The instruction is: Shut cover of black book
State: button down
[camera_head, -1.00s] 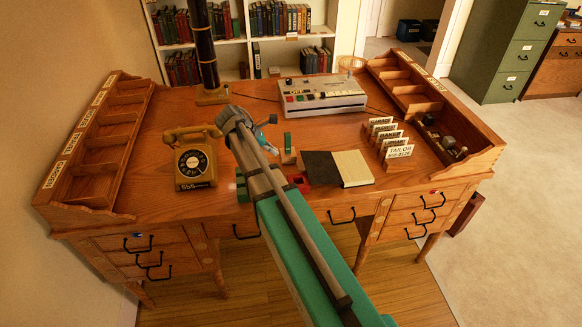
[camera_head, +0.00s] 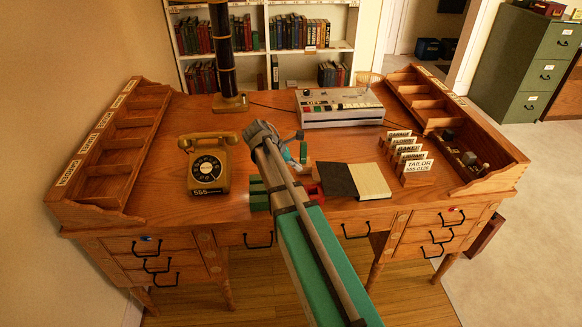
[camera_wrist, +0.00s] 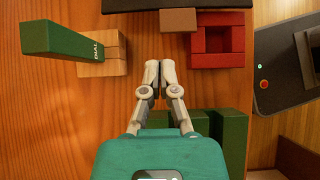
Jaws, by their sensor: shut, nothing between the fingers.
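The black book lies open on the desk in the head view. Its black cover (camera_head: 336,180) is spread flat to the left, and its cream pages (camera_head: 370,181) face up on the right. A dark strip of the book (camera_wrist: 180,4) shows at the top edge of the wrist view. My gripper (camera_wrist: 160,68) is shut and empty above the desk. In the head view it is left of the book, apart from it, and its fingertips are mostly hidden by my arm.
A red open box (camera_wrist: 217,45) and a tan block (camera_wrist: 178,20) sit between gripper and book. A green stamp-like piece (camera_wrist: 62,40) and green blocks (camera_wrist: 215,130) are near. A telephone (camera_head: 208,166), card rack (camera_head: 405,160) and grey console (camera_head: 340,106) stand around.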

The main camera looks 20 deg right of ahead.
jog(key=shift+b+x, duration=1.8)
jog(key=shift+x, duration=0.95)
jog(key=shift+a+r+p, duration=0.1)
jog(key=shift+r+p, duration=0.2)
jog(key=shift+p, duration=0.15)
